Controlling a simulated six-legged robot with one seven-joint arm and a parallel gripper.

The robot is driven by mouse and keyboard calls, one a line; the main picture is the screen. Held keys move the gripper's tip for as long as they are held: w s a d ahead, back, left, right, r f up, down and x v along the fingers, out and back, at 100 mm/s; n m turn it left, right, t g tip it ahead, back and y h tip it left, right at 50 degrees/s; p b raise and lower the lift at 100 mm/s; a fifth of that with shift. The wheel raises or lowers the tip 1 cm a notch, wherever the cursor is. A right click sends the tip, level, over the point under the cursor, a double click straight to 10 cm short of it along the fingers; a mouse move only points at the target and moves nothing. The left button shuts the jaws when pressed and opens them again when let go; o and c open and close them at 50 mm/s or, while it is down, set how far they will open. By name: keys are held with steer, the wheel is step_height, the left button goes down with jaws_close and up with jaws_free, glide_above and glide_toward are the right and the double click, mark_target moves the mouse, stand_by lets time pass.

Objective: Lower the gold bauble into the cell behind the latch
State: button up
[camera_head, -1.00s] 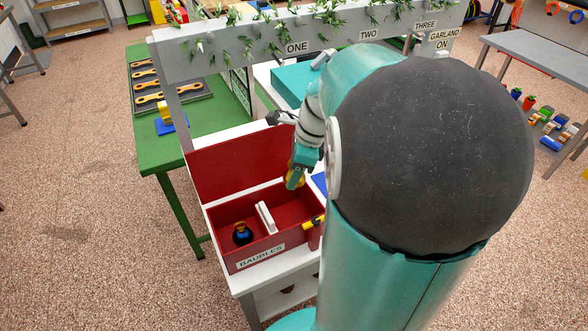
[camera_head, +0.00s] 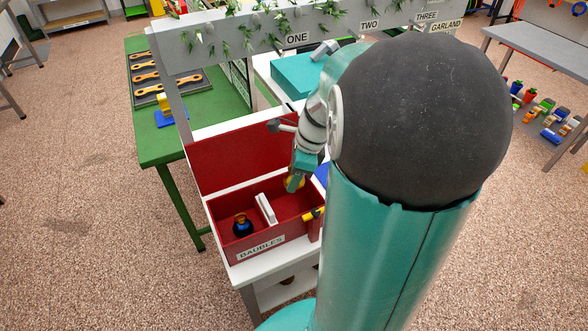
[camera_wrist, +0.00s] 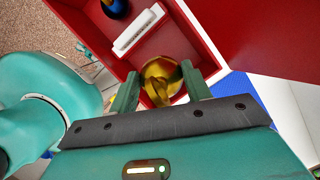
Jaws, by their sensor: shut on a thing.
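The gold bauble (camera_wrist: 161,78) is between the fingers of my gripper (camera_wrist: 160,92) in the wrist view, and my gripper is shut on it. In the head view, the bauble (camera_head: 294,183) shows below my gripper (camera_head: 297,176), over the right part of the red box (camera_head: 275,246) labelled BAUBLES. The box lid (camera_head: 235,150) stands open at the back. A yellow latch piece (camera_head: 313,214) is at the box's front right. How far the bauble is above the cell floor is hard to tell.
A dark blue bauble (camera_head: 242,225) sits in the left cell. The box stands on a white table (camera_head: 243,274). A grey beam (camera_head: 250,42) with garland and signs spans the back. A green table (camera_head: 160,143) holds tools at the left.

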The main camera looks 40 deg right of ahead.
steer(key=shift+f, duration=3.2)
steer(key=shift+f, duration=2.5)
steer(key=o, duration=0.7)
steer(key=shift+o, duration=0.2)
steer(key=v, duration=1.3)
steer(key=shift+r, duration=0.4)
